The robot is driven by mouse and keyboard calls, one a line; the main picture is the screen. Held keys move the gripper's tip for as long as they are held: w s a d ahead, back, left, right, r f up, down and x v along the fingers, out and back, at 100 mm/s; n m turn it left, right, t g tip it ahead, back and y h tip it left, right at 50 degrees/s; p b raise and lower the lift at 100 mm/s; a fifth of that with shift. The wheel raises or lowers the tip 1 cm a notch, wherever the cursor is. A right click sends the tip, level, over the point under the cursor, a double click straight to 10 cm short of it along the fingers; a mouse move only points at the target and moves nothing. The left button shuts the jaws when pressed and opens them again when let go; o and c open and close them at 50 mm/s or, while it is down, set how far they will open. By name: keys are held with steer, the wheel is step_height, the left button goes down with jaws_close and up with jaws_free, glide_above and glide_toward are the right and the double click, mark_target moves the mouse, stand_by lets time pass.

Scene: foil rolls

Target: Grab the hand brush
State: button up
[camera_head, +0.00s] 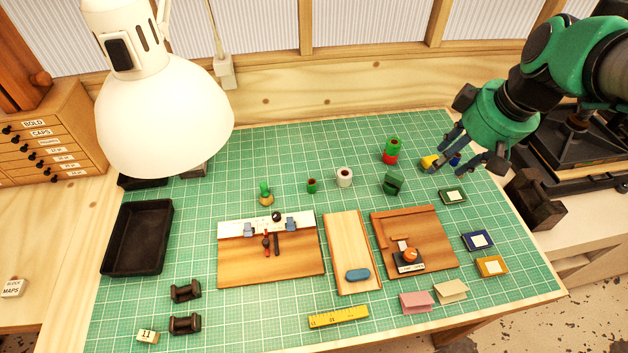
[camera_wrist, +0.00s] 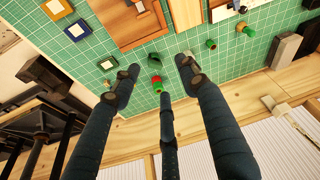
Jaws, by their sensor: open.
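What looks like the hand brush (camera_head: 266,195), with a green upright handle and a round tan base, stands on the green mat behind the left wooden board. It also shows in the wrist view as a small tan and green shape (camera_wrist: 243,29) at the upper right. My gripper (camera_head: 464,160) is open and empty over the back right of the mat, far to the right of the brush. In the wrist view its dark fingers (camera_wrist: 160,80) are spread apart, with a green and red roll (camera_wrist: 158,82) visible beyond them.
A green cup (camera_head: 312,186), a white roll (camera_head: 344,178) and a green holder (camera_head: 393,184) stand between brush and gripper. Wooden boards (camera_head: 270,270) fill the mat's middle. A large white lamp (camera_head: 165,115) hangs at left. A black tray (camera_head: 137,238) lies below it.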

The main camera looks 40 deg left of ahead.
steer(key=a+f+n+g+p, duration=0.15)
steer(key=a+f+n, duration=0.25)
steer(key=a, duration=0.7)
steer(key=a+f+n+g+p, duration=0.1)
steer(key=a+f+n+p, duration=0.15)
steer(key=a, duration=0.75)
steer(key=a+f+n+g+p, duration=0.1)
steer(key=a+f+n, duration=0.35)
steer(key=a, duration=0.65)
steer(key=s+a+f+n+g, duration=0.1)
steer(key=s+a+f, duration=0.2)
steer(key=a+f, duration=0.1)
steer(key=s+a+f+n+p, duration=0.1)
steer(key=s+a+f+n, duration=0.1)
steer(key=a, duration=0.4)
steer(key=shift+s+a+f+n+g+p, duration=0.3)
steer(key=shift+s+a+f+g, duration=0.1)
steer(key=shift+f, duration=0.5)
steer(key=shift+f, duration=0.1)
glide_above(264, 184)
steer(key=w+d, duration=0.1)
steer(key=w, duration=0.1)
step_height(264, 184, down, 8)
steer(key=shift+d+p, duration=0.2)
steer(key=shift+p, duration=0.15)
steer(key=shift+s, duration=0.1)
steer(key=shift+p+x, duration=0.55)
steer(key=shift+x, duration=1.95)
steer(key=shift+d, duration=0.1)
